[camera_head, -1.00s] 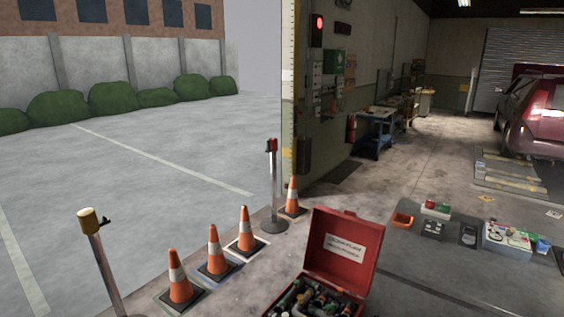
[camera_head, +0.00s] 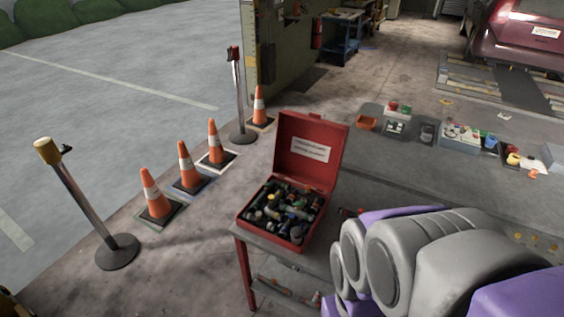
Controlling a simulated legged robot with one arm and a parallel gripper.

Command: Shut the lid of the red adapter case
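The red adapter case (camera_head: 242,225) stands on the near-left corner of a grey bench with red legs. Its red lid (camera_head: 325,150) is open and stands up at the back, with a white label on its inner face. Several dark adapters (camera_head: 285,208) fill the case. My grey and purple arm shows at the lower right, to the right of the case and apart from it in the picture. My gripper cannot be made out in this view.
Traffic cones (camera_head: 155,193) and a post (camera_head: 85,205) stand on the floor to the left. A red car (camera_head: 515,40) is at the back right.

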